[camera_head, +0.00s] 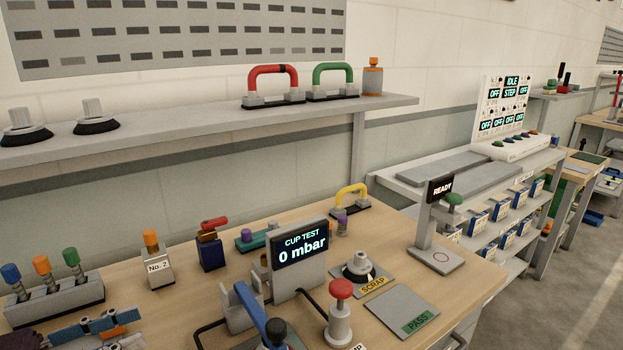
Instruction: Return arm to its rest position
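My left gripper (136,328) is low at the left edge of the view, in front of the bench. Its fingers look spread apart, with nothing seen between them. The lower part is cut off by the picture's edge. My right gripper is not in view.
The wooden bench (196,293) holds a "CUP TEST 0 mbar" display (299,245), a blue-handled clamp (254,312), a red-knobbed post (340,313), a suction cup on the SCRAP plate (360,266) and a PASS plate (402,308). A shelf (200,124) overhangs the back.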

